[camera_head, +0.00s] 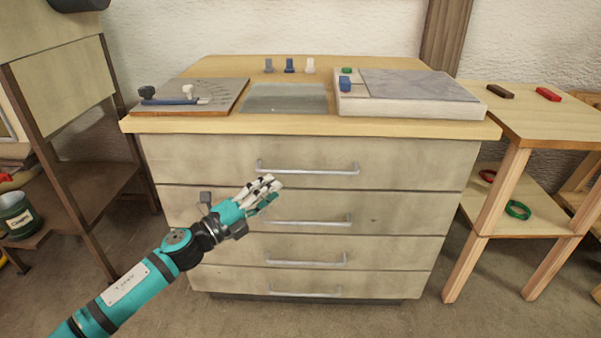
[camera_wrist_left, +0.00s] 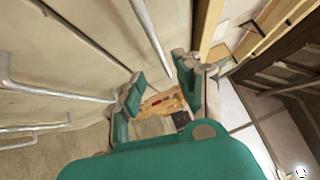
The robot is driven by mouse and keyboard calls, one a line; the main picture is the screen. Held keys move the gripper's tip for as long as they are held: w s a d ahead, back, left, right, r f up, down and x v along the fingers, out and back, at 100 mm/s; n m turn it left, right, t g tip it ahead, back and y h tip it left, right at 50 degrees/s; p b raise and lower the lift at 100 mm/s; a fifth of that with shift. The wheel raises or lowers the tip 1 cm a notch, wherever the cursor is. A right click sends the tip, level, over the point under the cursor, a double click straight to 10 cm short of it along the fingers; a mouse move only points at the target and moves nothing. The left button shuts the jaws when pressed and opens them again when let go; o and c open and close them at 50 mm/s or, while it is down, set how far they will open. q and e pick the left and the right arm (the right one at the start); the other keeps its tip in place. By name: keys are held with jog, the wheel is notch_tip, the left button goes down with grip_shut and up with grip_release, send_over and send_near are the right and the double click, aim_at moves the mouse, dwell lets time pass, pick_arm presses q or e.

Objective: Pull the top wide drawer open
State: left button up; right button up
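The top wide drawer (camera_head: 200,158) is shut, flush in the pale cabinet under the wooden top. Its grey bar handle (camera_head: 308,170) runs across its middle and also shows in the left wrist view (camera_wrist_left: 150,32). My left gripper (camera_head: 272,186) is in front of the cabinet, just below the left part of this handle in the head view. In the left wrist view its fingers (camera_wrist_left: 166,92) are apart with nothing held, and the handle's line runs toward the gap between them. Whether they touch it I cannot tell. My right gripper is out of view.
Several lower drawers with similar handles (camera_head: 308,222) are shut below. The worktop (camera_head: 215,70) carries a board (camera_head: 215,92) and a pale block (camera_head: 420,105). A wooden side table (camera_head: 540,118) stands right, a brown rack (camera_head: 60,140) left. The floor in front is clear.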

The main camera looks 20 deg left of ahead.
aim_at(300, 172)
pick_arm(q)
jog(key=x, duration=0.9)
jog(key=shift+w+d, duration=0.2)
jog(key=shift+w, duration=0.2)
grip_shut()
